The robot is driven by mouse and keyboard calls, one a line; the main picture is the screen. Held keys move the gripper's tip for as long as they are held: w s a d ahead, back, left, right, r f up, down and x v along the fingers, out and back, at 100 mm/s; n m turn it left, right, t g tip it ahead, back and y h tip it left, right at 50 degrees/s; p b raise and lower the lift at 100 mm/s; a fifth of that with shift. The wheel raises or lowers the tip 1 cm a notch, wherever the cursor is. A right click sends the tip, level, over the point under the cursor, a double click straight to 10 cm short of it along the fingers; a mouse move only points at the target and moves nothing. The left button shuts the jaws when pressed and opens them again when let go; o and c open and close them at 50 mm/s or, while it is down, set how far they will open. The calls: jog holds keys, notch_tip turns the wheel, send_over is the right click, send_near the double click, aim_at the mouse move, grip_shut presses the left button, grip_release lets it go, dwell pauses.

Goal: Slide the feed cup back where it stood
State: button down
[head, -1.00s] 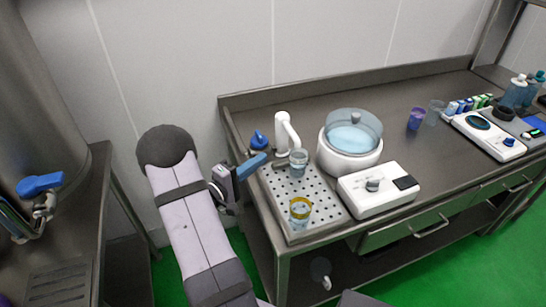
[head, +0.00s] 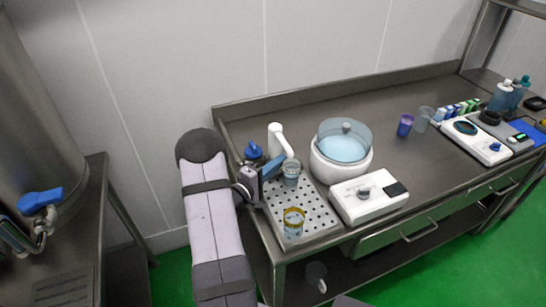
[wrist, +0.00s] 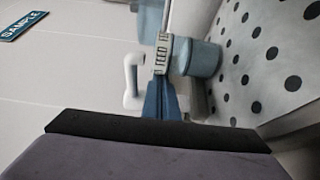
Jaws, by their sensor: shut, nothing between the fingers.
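The feed cup (head: 291,174) is a clear, bluish cup standing on the perforated drip tray (head: 325,226) under the white tap (head: 278,142).
A yellow-rimmed cup (head: 293,223) stands at the tray's front. A white bowl machine with a clear lid (head: 343,150) and a white control box (head: 368,198) stand to the right. A blue-topped item (head: 253,151) is behind my gripper.

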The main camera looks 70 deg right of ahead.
aim_at(293, 174)
jog(key=shift+s+a, duration=0.2)
jog(key=shift+s, duration=0.05)
jog(key=s+a, duration=0.2)
jog(key=s+a+p, duration=0.1)
jog(key=s+a, duration=0.1)
jog(key=s, duration=0.1)
jog(key=s+a, duration=0.2)
jog(key=s, duration=0.1)
jog(key=shift+s, duration=0.1)
jog(key=shift+a, duration=0.1)
dwell(0.3)
jog(key=shift+w+d+f, duration=0.1)
jog(key=shift+w+d, duration=0.2)
jog(key=shift+w, duration=0.35)
jog(key=shift+w+d+f, duration=0.1)
jog(key=shift+w+d, duration=0.2)
jog(key=shift+w, duration=0.3)
jog(key=shift+w+d, duration=0.3)
jog(key=shift+w, duration=0.35)
jog(key=b+v, duration=0.2)
jog(key=v, duration=0.7)
jog(key=shift+s+a+r, duration=0.1)
jog(key=shift+a+r, duration=0.05)
